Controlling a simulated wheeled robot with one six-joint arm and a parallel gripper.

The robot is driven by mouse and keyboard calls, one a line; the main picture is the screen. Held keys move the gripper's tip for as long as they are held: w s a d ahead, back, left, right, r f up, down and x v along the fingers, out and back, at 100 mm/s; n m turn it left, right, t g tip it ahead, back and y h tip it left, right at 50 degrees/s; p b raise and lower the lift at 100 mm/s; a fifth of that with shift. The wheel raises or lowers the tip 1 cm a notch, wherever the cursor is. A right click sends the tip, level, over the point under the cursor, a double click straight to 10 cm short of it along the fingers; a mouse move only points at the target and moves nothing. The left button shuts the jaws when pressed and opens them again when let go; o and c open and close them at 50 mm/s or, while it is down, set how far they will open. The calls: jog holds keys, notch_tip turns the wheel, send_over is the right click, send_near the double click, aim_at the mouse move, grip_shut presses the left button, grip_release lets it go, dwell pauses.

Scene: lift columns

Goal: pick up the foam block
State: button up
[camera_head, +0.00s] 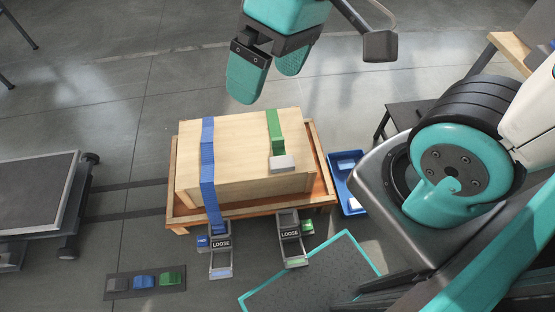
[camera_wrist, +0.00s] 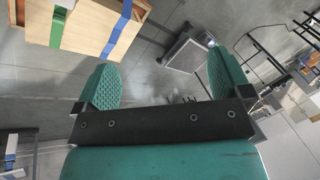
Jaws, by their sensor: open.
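My gripper (camera_head: 268,79) is open and empty, above and behind the wooden crate in the head view. Its two teal fingers also show spread apart in the wrist view (camera_wrist: 165,75). No thing is plainly a foam block. A small pale grey block (camera_head: 283,163) sits at the front top edge of the crate, at the end of the green strap; I cannot tell if it is foam. A blue tray (camera_head: 355,208) on the floor right of the crate holds a blue piece (camera_head: 346,164) and a whitish piece (camera_head: 354,202), partly hidden by my body.
The wooden crate (camera_head: 240,187) stands on a low wooden platform (camera_head: 325,187), with a blue strap (camera_head: 207,160) and green strap (camera_head: 275,130). Two buckles marked LOOSE hang in front. A mat (camera_head: 111,295) carries grey, blue and green pieces. A dark cart (camera_head: 40,190) stands left.

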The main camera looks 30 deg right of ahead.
jog(key=w+d+f+m+b, duration=0.55)
jog(key=f+m+b, duration=0.2)
jog(key=f, duration=0.55)
jog(key=w+d+f+m+t+b, duration=0.1)
jog(key=w+d+f+m+b, duration=0.4)
jog(key=f+b, duration=0.55)
jog(key=w+d+f+m+b, duration=0.4)
jog(key=w+f+m+b, duration=0.3)
jog(key=f, duration=0.7)
jog(key=w+d+f+m+b, duration=0.1)
jog(key=d+f+m+b, duration=0.3)
jog(key=f, duration=0.4)
jog(key=w+d+f+m+b, duration=0.2)
jog(key=d+f+m+b, duration=0.25)
jog(key=f, duration=0.35)
jog(key=b, duration=0.5)
send_over(283, 162)
jog(key=d, duration=0.2)
jog(key=shift+t, duration=0.4)
jog(key=f, duration=1)
jog(key=shift+s, duration=0.4)
jog(key=b+x, duration=0.4)
jog(key=x, duration=0.2)
jog(key=shift+w+a, duration=0.1)
jog(key=shift+w, duration=0.05)
jog(key=shift+r, duration=0.15)
jog(key=shift+c, duration=0.3)
jog(key=c, duration=0.9)
